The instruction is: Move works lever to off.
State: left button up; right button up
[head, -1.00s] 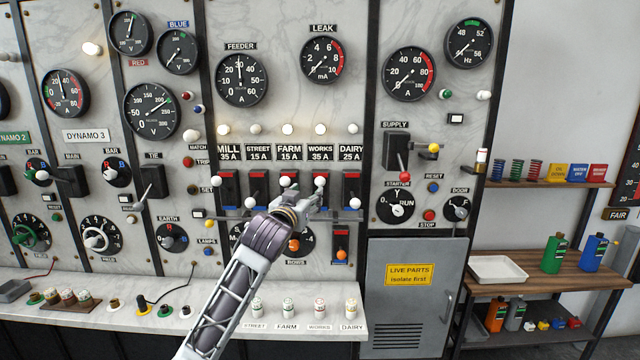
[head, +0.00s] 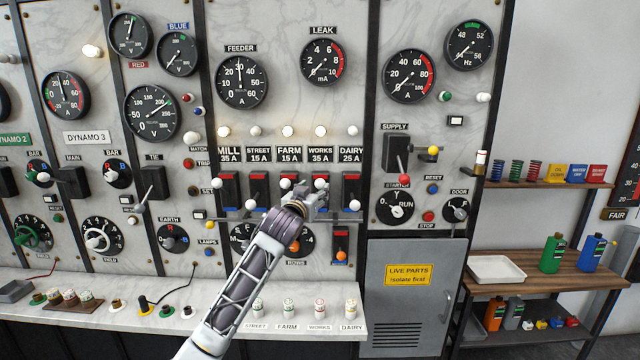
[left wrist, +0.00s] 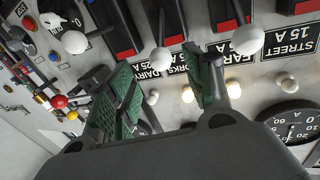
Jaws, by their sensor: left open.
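The works lever has a white ball knob (head: 321,183) and stands raised in its red and black switch under the WORKS 35 A label (head: 320,152). In the left wrist view, which is upside down, its knob (left wrist: 161,60) shows between the finger lines. My left gripper (head: 320,193) is at the works switch, just below the knob in the head view. Its green-padded fingers (left wrist: 162,72) are spread apart on either side of the knob. I cannot tell whether they touch it. My right gripper is not in view.
The farm lever knob (head: 285,183) is raised close on the left; the dairy lever knob (head: 354,205) is lowered close on the right. The street lever knob (head: 249,204) is lowered. An orange-knobbed switch (head: 341,254) sits below. A marble shelf (head: 220,320) juts out underneath.

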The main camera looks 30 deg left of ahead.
aim_at(319, 186)
pick_arm(q)
jog(key=shift+p+x, duration=1)
jog(key=shift+x, duration=2.7)
jog(key=shift+c, duration=0.6)
grip_shut()
